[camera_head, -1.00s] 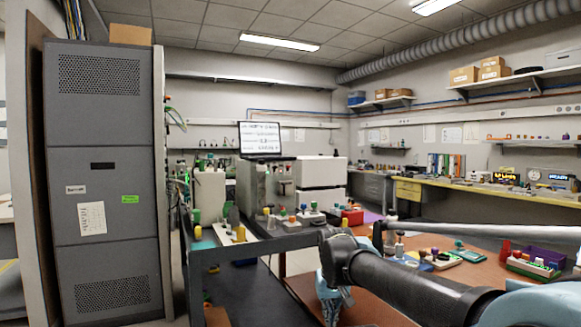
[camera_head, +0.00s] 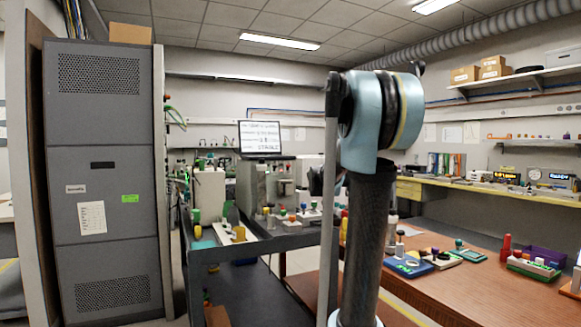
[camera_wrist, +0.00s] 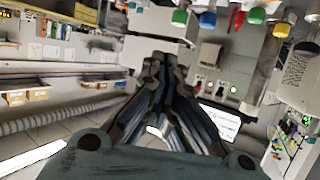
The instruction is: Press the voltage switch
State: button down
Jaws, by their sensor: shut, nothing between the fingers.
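The classifier on the bench, a grey and white box unit (camera_head: 265,185), stands in the middle of the head view with a monitor (camera_head: 260,138) on top. In the wrist view, which is upside down, a grey front panel (camera_wrist: 211,62) carries small dark and reddish controls (camera_wrist: 207,86). I cannot tell which of these is the voltage switch. My gripper (camera_wrist: 165,62) is shut and empty in the wrist view, apart from the panel, which lies to its right. In the head view my raised arm hides the unit's right part, and I cannot make out the gripper clearly.
Coloured-capped bottles and small parts (camera_head: 287,212) crowd the dark bench in front of the unit. A tall grey cabinet (camera_head: 102,180) stands at left. A brown table (camera_head: 465,280) with small devices and a purple tray (camera_head: 541,258) lies at right.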

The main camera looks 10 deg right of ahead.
jog(key=w+a+r+n+t+y, duration=0.1)
jog(key=w+r+t, duration=0.25)
jog(key=w, duration=0.65)
jog(key=w+r+n+t+y, duration=0.15)
jog(key=w+r, duration=0.25)
jog(key=w, duration=0.5)
jog(key=n+t+y, duration=0.2)
jog(key=n+y, duration=0.2)
jog(key=y, duration=0.4)
send_near(289, 165)
notch_tip(289, 165, up, 2)
jog(key=s, duration=0.2)
jog(key=shift+s+d+r, duration=0.1)
jog(key=shift+d, duration=0.15)
jog(key=x, duration=1)
jog(key=shift+f, duration=1.45)
